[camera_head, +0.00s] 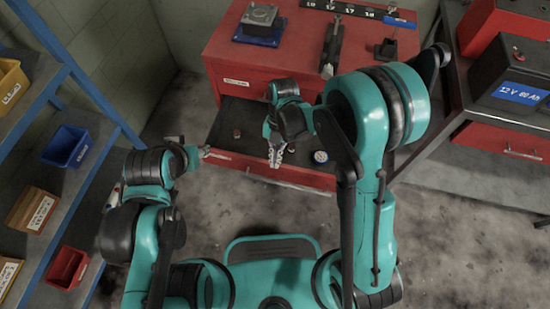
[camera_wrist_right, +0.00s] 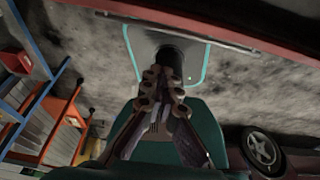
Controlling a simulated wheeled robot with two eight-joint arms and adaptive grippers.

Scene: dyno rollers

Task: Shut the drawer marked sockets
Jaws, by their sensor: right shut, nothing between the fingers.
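A red cabinet (camera_head: 285,62) stands at the back, and a drawer (camera_head: 310,178) in it is pulled out. My right gripper (camera_head: 276,160) is shut and empty, overlapping the drawer's front in the head view. Contact is unclear. Its shut fingers (camera_wrist_right: 165,88) also show in the right wrist view, with a red edge (camera_wrist_right: 230,33) across the top. My left gripper (camera_head: 204,152) is near the drawer's left front corner; its fingers are unclear.
A blue-framed shelf with yellow, blue and red bins (camera_head: 67,146) stands at the left. A bench with a battery (camera_head: 512,80) and red drawers is at the right. A blue-based device (camera_head: 259,24) and tools lie on the cabinet top. Floor is clear at the lower right.

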